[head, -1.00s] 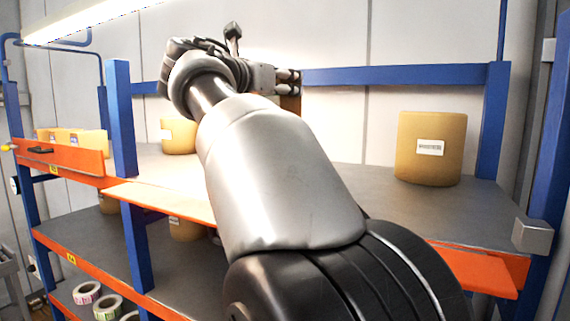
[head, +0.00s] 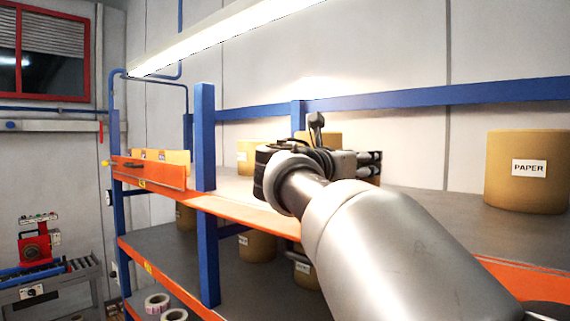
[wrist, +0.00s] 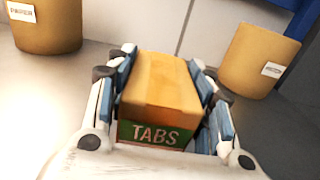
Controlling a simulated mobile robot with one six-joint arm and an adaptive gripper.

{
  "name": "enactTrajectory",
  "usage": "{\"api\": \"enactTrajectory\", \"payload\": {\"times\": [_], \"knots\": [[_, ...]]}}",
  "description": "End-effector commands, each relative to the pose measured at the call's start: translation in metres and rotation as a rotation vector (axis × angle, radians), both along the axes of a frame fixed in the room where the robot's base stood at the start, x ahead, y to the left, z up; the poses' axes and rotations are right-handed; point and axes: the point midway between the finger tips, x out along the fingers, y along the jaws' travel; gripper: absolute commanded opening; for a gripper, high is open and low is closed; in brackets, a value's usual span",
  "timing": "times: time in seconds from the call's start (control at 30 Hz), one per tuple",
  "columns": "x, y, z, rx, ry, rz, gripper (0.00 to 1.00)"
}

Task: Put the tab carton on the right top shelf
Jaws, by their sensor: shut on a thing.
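The tab carton (wrist: 160,90) is a small tan box with a green and red "TABS" label on its near face. It sits between the fingers of my gripper (wrist: 165,85) in the wrist view, shut on it from both sides. In the head view my gripper (head: 368,165) is over the top shelf (head: 430,203), below the blue back rail. The carton there is mostly hidden by the gripper and arm. I cannot tell whether the carton's underside touches the shelf.
A paper roll (head: 527,172) stands on the top shelf at right; others stand behind at left, one being a roll (head: 248,155). In the wrist view, rolls stand at upper left (wrist: 45,25) and right (wrist: 257,60) of the carton. A blue post (head: 205,190) rises at the shelf front.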

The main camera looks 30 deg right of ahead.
Motion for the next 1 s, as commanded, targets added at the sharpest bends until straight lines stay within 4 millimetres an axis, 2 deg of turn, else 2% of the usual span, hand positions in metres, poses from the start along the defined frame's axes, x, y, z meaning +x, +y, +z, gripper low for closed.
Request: {"api": "enactTrajectory", "payload": {"times": [0.17,0.2,0.47,0.83,1.0], "knots": [[0.0,0.0,-0.003,-0.001,0.0,0.0,0.15],[0.0,0.0,-0.003,0.0,0.0,0.0,0.51],[0.0,0.0,-0.002,0.001,0.0,0.0,0.68],[0.0,0.0,0.001,0.0,0.0,0.0,0.68],[-0.008,0.022,0.0,0.001,-0.002,0.005,0.68]]}}
